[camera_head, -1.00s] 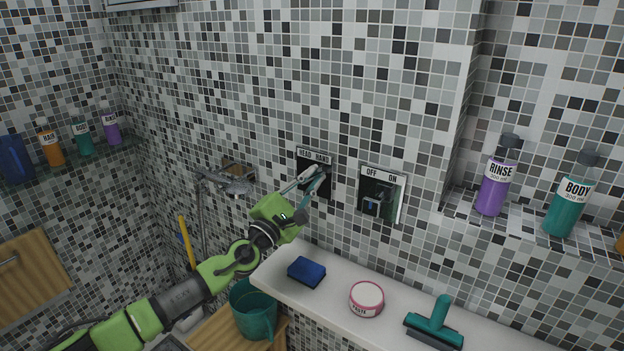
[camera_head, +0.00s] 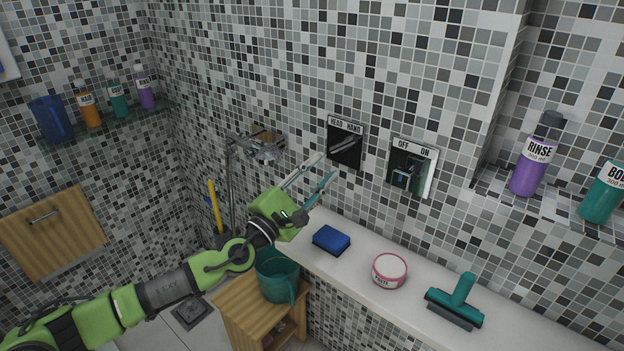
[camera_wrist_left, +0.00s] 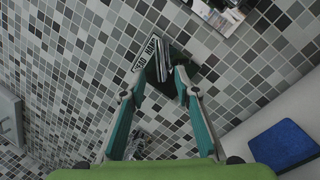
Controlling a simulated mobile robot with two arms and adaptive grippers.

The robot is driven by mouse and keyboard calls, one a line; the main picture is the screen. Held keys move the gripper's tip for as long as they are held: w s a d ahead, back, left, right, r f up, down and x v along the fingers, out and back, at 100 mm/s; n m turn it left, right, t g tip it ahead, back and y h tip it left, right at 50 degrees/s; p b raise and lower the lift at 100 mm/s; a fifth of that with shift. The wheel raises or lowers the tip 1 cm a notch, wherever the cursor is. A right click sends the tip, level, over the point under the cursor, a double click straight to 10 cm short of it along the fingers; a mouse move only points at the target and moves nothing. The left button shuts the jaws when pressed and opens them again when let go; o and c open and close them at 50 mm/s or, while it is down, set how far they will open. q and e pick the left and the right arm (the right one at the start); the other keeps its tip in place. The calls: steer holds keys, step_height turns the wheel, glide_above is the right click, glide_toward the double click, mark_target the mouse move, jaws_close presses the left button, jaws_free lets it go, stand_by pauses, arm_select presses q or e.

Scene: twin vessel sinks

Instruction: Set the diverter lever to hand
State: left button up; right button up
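The diverter lever (camera_head: 345,145) is a silver bar on a dark square plate under a HEAD / HAND label (camera_head: 346,126), on the mosaic wall. It slants up to the right, its upper end toward the HAND side. The wrist view also shows the lever (camera_wrist_left: 161,60), beyond the fingertips. My left gripper (camera_head: 329,166) is open and empty, apart from the lever, in front of and below the plate. Its two teal-lined fingers stand apart in the wrist view (camera_wrist_left: 160,80). My right gripper is not in view.
An OFF / ON control (camera_head: 405,172) sits right of the plate. On the white ledge lie a blue sponge (camera_head: 331,240), a round tub (camera_head: 389,270) and a teal squeegee (camera_head: 457,300). A shower fitting (camera_head: 258,148) is to the left. A teal bucket (camera_head: 278,275) stands below.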

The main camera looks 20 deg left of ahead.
arm_select(q)
steer(key=shift+v, duration=1.6)
